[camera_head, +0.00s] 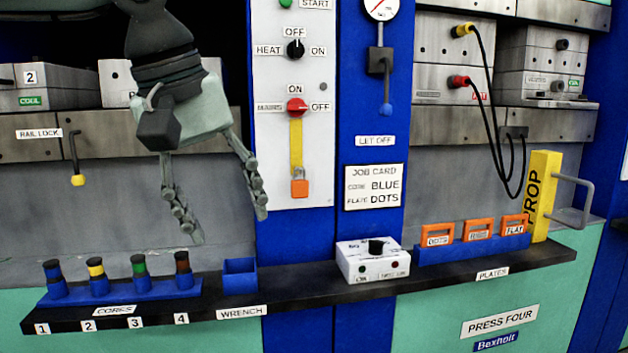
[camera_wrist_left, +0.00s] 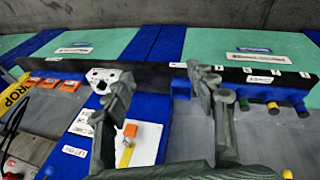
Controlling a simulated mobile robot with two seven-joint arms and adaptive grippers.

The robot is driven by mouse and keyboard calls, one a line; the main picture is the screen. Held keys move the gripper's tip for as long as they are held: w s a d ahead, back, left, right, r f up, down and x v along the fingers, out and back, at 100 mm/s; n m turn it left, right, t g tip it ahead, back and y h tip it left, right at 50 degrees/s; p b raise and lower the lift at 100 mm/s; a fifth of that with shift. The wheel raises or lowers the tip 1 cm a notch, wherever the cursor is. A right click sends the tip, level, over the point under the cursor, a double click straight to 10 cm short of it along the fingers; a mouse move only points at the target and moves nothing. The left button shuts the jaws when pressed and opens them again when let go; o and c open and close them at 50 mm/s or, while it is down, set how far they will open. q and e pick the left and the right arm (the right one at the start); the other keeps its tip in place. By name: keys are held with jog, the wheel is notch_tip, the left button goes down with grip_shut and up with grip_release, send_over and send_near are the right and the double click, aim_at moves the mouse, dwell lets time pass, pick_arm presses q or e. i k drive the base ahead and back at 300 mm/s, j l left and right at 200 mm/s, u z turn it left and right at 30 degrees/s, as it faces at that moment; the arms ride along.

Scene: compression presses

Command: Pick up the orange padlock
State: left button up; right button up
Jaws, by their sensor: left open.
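The orange padlock (camera_head: 300,188) hangs at the lower end of a yellow strip on the white switch panel, below the red MAINS knob (camera_head: 297,106). It also shows in the left wrist view (camera_wrist_left: 130,131), just right of one finger. My left gripper (camera_head: 225,222) is open and empty, with its fingers pointing down. In the head view it is left of the padlock and apart from it. In the left wrist view the open fingers (camera_wrist_left: 170,85) show from inside. My right gripper is in neither view.
A dark shelf (camera_head: 300,294) runs along below, with several cores (camera_head: 96,280), a blue WRENCH box (camera_head: 240,277), a white tester box (camera_head: 370,262) and orange plates (camera_head: 478,229). A yellow PROP (camera_head: 540,195) stands at right. A rail lock lever (camera_head: 76,160) sticks out at left.

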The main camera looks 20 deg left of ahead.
aim_at(300, 188)
jog(key=i, duration=1.05)
